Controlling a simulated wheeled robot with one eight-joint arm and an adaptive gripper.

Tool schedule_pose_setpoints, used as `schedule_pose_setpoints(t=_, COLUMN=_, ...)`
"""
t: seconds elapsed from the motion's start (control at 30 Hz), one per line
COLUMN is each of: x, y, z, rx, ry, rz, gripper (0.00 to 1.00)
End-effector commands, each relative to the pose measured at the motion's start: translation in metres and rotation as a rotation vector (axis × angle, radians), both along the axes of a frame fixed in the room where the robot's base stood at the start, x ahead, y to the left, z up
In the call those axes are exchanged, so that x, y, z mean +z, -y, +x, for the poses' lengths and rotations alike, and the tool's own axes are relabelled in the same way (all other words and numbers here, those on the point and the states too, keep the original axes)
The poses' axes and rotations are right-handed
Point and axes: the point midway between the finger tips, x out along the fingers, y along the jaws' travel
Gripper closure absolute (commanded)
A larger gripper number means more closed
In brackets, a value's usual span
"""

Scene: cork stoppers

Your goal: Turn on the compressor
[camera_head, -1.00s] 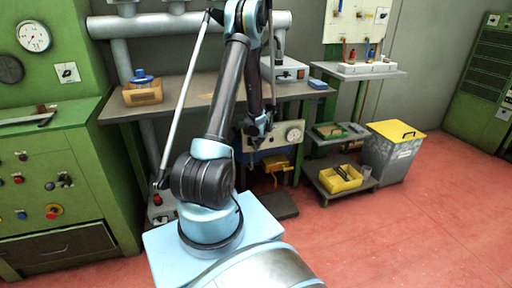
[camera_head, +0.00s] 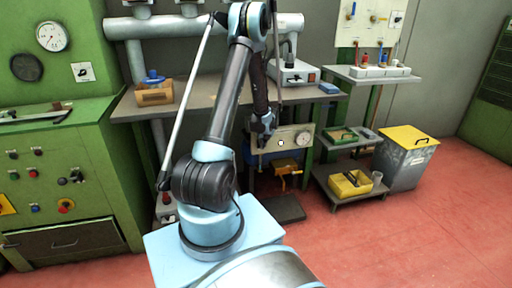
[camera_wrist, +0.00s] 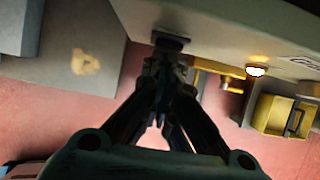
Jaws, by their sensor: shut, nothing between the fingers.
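A pale panel (camera_head: 292,138) with a round gauge (camera_head: 303,138) hangs below the workbench. In the wrist view this panel (camera_wrist: 215,40) carries partly readable lettering beginning like "Co", at the right. A black switch-like part (camera_wrist: 172,36) sits on it, and a round lamp (camera_wrist: 256,70) looks bright white with a warm glow around it. The lamp also shows as a white spot in the head view (camera_head: 281,143). My gripper (camera_head: 261,140) is shut and empty at the panel's left part. In the wrist view its fingertips (camera_wrist: 166,62) overlap the black part's lower edge; I cannot tell whether they touch.
The workbench (camera_head: 205,92) stands above the panel. A yellow part (camera_head: 286,167) is below it. A low shelf with a yellow bin (camera_head: 350,184) and a grey box with a yellow lid (camera_head: 408,160) stand at the right. A green cabinet (camera_head: 90,150) is at the left. The red floor is open.

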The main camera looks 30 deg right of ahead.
Motion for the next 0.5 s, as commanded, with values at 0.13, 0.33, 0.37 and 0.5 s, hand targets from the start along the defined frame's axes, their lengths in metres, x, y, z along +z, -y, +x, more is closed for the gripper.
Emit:
schedule_pose_setpoints(t=0.13, x=-0.0002, y=0.0015, z=-0.0017, rx=-0.002, ry=0.000, rz=0.000, gripper=1.00)
schedule_pose_setpoints(t=0.33, x=0.0019, y=0.0026, z=-0.0025, rx=-0.004, ry=0.000, rz=0.001, gripper=1.00)
schedule_pose_setpoints(t=0.37, x=0.0027, y=0.0028, z=-0.0026, rx=-0.004, ry=0.000, rz=0.000, gripper=1.00)
schedule_pose_setpoints(t=0.5, x=0.0081, y=0.0028, z=-0.0027, rx=-0.004, ry=0.000, rz=0.000, gripper=1.00)
